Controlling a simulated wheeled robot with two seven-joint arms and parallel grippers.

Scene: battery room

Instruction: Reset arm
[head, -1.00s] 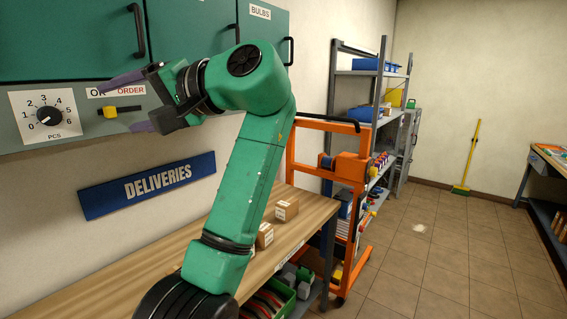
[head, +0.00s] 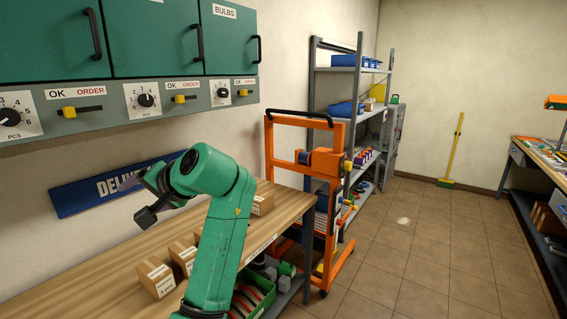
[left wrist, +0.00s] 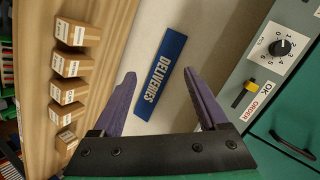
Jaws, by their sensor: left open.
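My left arm (head: 215,225) is green and bent at the elbow, in front of the wall below the green cabinets. My left gripper (head: 136,197) is open and empty, in front of the blue DELIVERIES sign (head: 100,188). In the left wrist view, the purple fingers of the left gripper (left wrist: 159,78) are spread wide, with the sign (left wrist: 160,70) showing between them and nothing held. My right gripper is in neither view.
Cabinets (head: 150,40) with dials and yellow sliders (head: 68,110) hang above the arm. A wooden counter (head: 100,285) below carries several cardboard boxes (head: 156,278). An orange trolley (head: 345,185) and grey shelves (head: 340,100) stand beyond. The tiled floor (head: 400,260) is open at right.

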